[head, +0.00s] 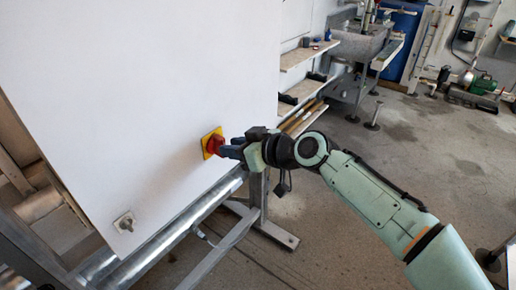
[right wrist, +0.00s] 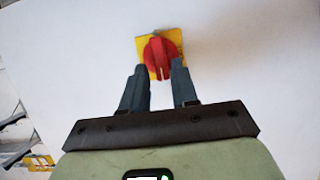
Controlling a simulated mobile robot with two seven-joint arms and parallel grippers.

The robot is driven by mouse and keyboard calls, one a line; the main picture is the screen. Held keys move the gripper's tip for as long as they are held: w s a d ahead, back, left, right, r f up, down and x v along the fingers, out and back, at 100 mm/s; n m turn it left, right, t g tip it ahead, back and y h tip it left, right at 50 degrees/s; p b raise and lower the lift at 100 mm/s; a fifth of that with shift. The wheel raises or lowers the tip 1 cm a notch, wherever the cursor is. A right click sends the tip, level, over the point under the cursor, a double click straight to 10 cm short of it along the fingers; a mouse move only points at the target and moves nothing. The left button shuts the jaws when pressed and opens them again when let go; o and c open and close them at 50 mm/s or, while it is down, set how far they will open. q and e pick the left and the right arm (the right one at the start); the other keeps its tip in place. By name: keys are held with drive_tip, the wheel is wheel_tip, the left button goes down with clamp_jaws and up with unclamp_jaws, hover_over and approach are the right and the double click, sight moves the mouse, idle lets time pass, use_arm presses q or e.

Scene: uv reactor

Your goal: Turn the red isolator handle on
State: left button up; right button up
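The red isolator handle (head: 214,143) sits on a yellow square plate (head: 206,153) on the white panel. In the right wrist view the red handle (right wrist: 162,52) is a round knob with a raised grip, which looks roughly upright. The yellow plate (right wrist: 141,44) shows around it. My right gripper (head: 224,150) is right in front of the handle. In the right wrist view its two dark fingers (right wrist: 160,72) are apart, at either side of the knob's lower part. I cannot tell whether they touch it. My left gripper is out of view.
The white panel (head: 130,90) fills the left side. A small metal fitting (head: 124,222) is on it at the lower left. A metal pipe (head: 190,217) runs below the panel. Shelves (head: 305,56) and a sink (head: 365,45) stand behind. The concrete floor at right is mostly open.

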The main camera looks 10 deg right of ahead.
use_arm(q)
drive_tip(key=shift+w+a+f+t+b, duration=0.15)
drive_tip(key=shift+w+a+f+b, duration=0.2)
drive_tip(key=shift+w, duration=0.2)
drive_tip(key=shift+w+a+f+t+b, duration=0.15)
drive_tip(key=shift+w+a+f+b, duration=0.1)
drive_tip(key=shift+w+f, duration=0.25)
use_arm(e)
drive_tip(key=v, duration=1)
drive_tip(key=shift+d, duration=0.15)
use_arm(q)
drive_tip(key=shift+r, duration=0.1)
